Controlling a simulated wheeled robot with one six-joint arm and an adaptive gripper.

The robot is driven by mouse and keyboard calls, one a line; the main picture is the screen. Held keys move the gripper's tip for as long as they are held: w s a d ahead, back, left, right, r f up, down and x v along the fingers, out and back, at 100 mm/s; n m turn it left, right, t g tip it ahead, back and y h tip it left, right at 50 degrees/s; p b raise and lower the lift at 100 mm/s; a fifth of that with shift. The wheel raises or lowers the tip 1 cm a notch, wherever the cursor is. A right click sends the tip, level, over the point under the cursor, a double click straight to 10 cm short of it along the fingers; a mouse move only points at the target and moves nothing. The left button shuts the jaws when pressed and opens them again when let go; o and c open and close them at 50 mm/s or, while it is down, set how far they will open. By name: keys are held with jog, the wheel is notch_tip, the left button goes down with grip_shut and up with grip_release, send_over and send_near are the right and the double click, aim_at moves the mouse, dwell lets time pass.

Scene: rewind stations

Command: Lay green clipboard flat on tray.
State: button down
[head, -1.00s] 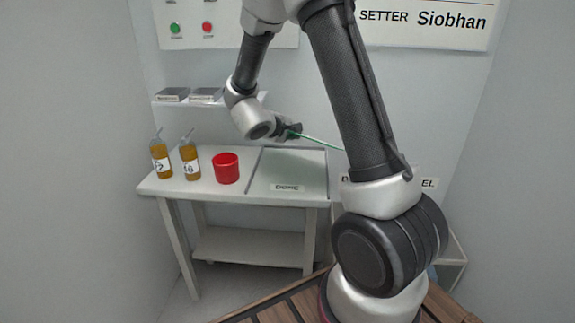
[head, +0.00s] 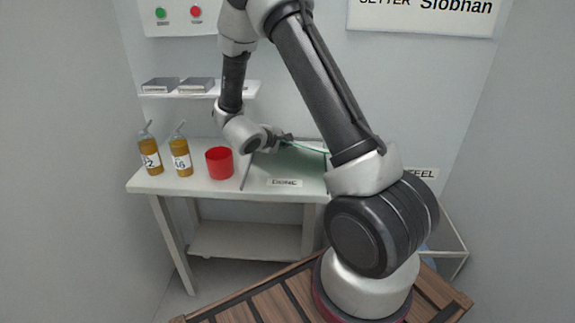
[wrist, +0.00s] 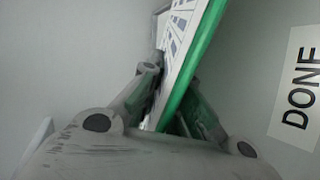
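The green clipboard (head: 308,147) shows edge-on as a thin green line in the head view, partly hidden behind my arm. In the wrist view the clipboard (wrist: 203,55) has a green edge and a white printed sheet, and it stands between the fingers. My gripper (head: 284,140) is shut on the clipboard and holds it above the tray. The gripper (wrist: 170,105) also shows in the wrist view with a finger on each side of the clipboard. The grey-green tray (head: 285,173) lies on the white table, with a "DONE" label at its front edge. I see nothing lying on its visible part.
A red cup (head: 219,162) stands just left of the tray. Two amber bottles (head: 150,153) (head: 180,155) with nozzles stand further left on the table (head: 205,188). A shelf (head: 215,91) with two grey boxes hangs above the table's back left.

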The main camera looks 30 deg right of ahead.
jog(key=shift+f, duration=0.75)
jog(key=c, duration=1.8)
grip_release()
jog(key=v, duration=0.8)
